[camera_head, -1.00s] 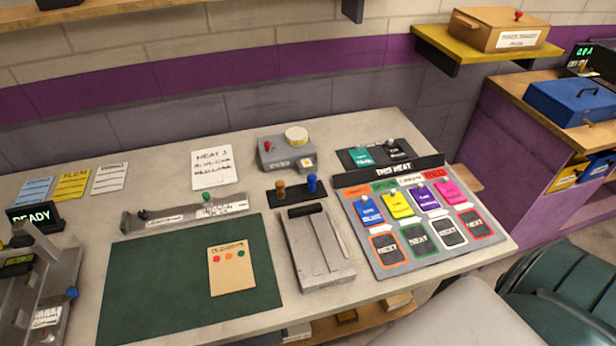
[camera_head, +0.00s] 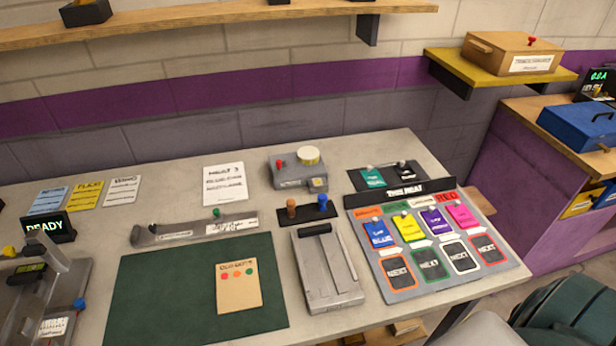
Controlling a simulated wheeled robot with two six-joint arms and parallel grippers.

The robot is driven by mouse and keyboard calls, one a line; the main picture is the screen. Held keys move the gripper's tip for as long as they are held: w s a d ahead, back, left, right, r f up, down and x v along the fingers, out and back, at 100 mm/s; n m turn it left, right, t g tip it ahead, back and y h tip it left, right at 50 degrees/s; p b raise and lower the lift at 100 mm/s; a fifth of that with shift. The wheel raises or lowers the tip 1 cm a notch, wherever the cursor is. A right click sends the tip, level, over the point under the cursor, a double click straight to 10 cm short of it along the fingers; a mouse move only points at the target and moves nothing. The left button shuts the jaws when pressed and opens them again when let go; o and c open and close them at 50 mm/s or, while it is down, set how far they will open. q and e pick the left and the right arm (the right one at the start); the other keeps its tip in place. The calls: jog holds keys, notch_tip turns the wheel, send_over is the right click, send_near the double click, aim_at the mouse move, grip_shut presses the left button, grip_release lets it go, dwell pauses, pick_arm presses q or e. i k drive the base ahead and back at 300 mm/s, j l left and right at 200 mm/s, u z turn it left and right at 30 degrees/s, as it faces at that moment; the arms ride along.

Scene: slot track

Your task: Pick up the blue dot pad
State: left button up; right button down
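I cannot tell for sure which thing is the blue dot pad. A tan card (camera_head: 238,298) with red, orange and green dots lies on the dark green mat (camera_head: 150,300); no blue dot shows on it. A blue tag (camera_head: 379,235) hangs at the left of the upper row on the grey THIS HEAT board (camera_head: 407,282), beside yellow, purple and pink tags. A blue-topped peg (camera_head: 323,203) stands beside a brown one on a small black plate (camera_head: 290,212). Neither of my grippers shows.
A grey sliding device (camera_head: 340,288) stands between mat and board. A grey box (camera_head: 290,177) with a red knob and yellow-white disc stands behind. A metal device (camera_head: 45,290) is at the left. A blue case (camera_head: 580,127) sits on the right counter. A shelf overhangs the back.

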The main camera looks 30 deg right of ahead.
aim_at(322, 198)
jog(key=l+u, duration=0.2)
jog(key=u, duration=0.25)
jog(key=k+l+u, duration=0.1)
jog(key=u, duration=0.4)
jog(key=k+l+u, duration=0.35)
jog(key=k+l, duration=0.3)
jog(key=l, duration=0.15)
jog(key=k+l+u, duration=0.3)
jog(key=k+l, duration=0.6)
jog(key=k, duration=0.15)
